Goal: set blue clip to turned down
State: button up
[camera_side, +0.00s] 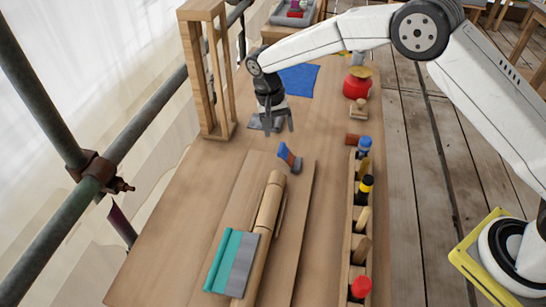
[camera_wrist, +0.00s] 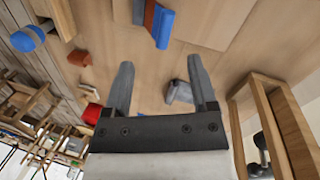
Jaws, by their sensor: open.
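The blue clip (camera_side: 285,152) stands tilted up on the wooden bench, with a red-brown face along its blue one and a grey block at its lower right end. In the wrist view the blue clip (camera_wrist: 163,26) shows near the top centre, beyond the fingertips, with its grey part partly cut off. My gripper (camera_side: 280,127) is open and empty, above the bench and behind the clip. In the wrist view my gripper (camera_wrist: 160,63) has its two fingers wide apart, with only bare wood and a small grey piece (camera_wrist: 179,92) between or below them.
A wooden frame (camera_side: 207,75) stands left of my gripper. A long wooden rack (camera_side: 349,220) with colored-handled tools runs along the right. A wooden roller (camera_side: 268,208) and a teal-and-grey piece (camera_side: 220,262) lie in front. A red pot (camera_side: 356,86) and blue cloth (camera_side: 299,79) are behind.

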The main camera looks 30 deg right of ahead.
aim_at(283, 148)
jog(key=m, duration=0.1)
jog(key=m+t, duration=0.1)
jog(key=m, duration=0.1)
jog(key=shift+s+d+y, duration=0.2)
jog(key=shift+s+y, duration=0.2)
jog(key=shift+s+d+f, duration=0.15)
jog(key=shift+f, duration=1.8)
jog(key=shift+s+d+f, duration=0.15)
jog(key=shift+f, duration=1.75)
